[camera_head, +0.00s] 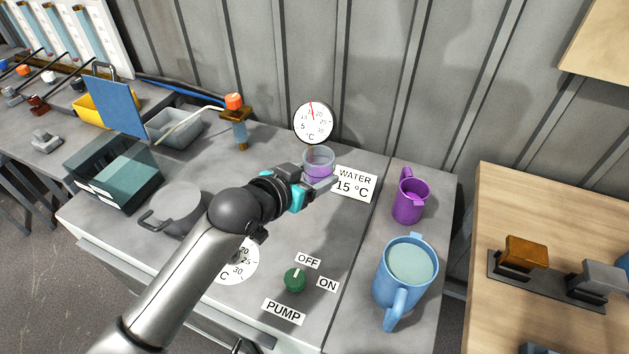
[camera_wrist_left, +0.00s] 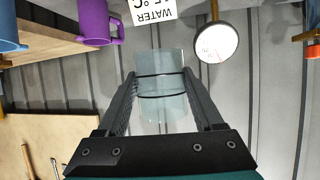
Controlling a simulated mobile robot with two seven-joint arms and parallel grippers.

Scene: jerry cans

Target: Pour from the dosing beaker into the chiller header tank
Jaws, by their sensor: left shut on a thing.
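My left gripper (camera_head: 307,189) is shut on a clear beaker (camera_head: 319,158), held between both fingers. The beaker looks upright in the head view, with purple in its lower part. In the left wrist view the beaker (camera_wrist_left: 160,65) shows pale and glassy with dark rings, between the fingers (camera_wrist_left: 162,100); no purple shows there. It is in front of the round dial and beside the "WATER 15 °C" sign (camera_head: 355,184). No vessel is labelled as the header tank; a dark teal open box (camera_head: 98,190) stands at the left of the bench. My right gripper is out of view.
A purple mug (camera_head: 411,204) and a blue jug (camera_head: 393,290) holding pale liquid stand at right. An orange-topped post (camera_head: 234,118) and the dial (camera_head: 314,122) are behind. The green pump knob (camera_head: 295,280) is in front.

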